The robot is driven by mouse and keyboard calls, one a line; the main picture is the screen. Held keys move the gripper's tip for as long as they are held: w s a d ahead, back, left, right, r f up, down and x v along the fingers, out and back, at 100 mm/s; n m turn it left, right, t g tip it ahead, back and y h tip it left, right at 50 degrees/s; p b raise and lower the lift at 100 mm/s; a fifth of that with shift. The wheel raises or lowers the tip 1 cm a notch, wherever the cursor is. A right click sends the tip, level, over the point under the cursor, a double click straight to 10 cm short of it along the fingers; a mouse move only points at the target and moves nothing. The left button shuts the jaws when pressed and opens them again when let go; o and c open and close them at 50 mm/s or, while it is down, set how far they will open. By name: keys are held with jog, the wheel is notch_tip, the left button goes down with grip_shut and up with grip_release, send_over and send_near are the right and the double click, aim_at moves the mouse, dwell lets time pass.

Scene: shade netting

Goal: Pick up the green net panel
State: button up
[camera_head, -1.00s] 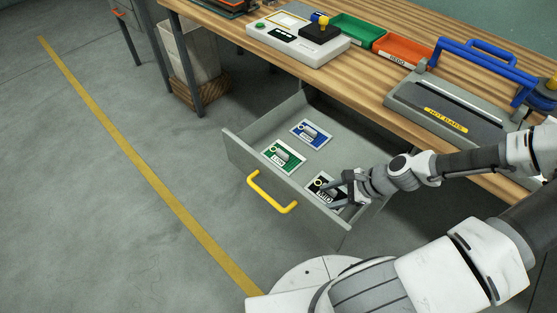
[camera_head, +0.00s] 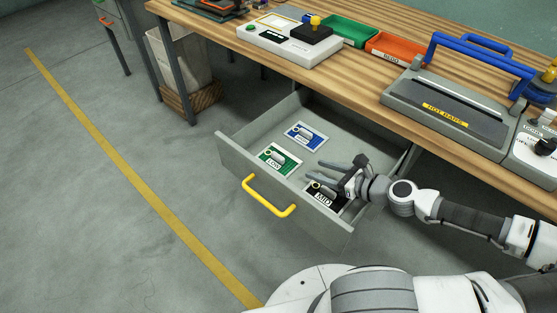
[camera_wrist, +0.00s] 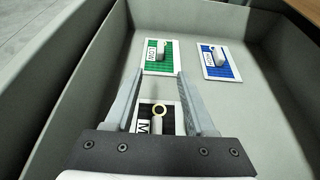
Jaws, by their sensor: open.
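The green net panel (camera_head: 278,160) lies flat in the open grey drawer, near its front wall. It has a white border, a white label and a pale grip piece; the label seems to read "LOW". In the wrist view the green panel (camera_wrist: 159,57) lies beyond my fingertips. My gripper (camera_head: 318,175) is over the drawer, above the black panel (camera_head: 326,197) marked "MID", fingers pointing toward the green panel. In the wrist view my gripper (camera_wrist: 153,80) has its fingers apart with nothing held between them. The black panel (camera_wrist: 158,118) shows between the fingers, partly hidden by the gripper body.
A blue panel (camera_head: 306,136) lies behind the green one, to its right in the wrist view (camera_wrist: 219,60). The drawer (camera_head: 247,168) has raised walls and a yellow handle (camera_head: 268,197). The workbench (camera_head: 330,75) overhangs the drawer's back. A black and grey sealer (camera_head: 450,103) stands on it.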

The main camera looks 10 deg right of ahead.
aim_at(278, 156)
jog(key=b+x, duration=0.3)
jog(key=x, duration=1.2)
jog(key=shift+w, duration=0.2)
grip_shut()
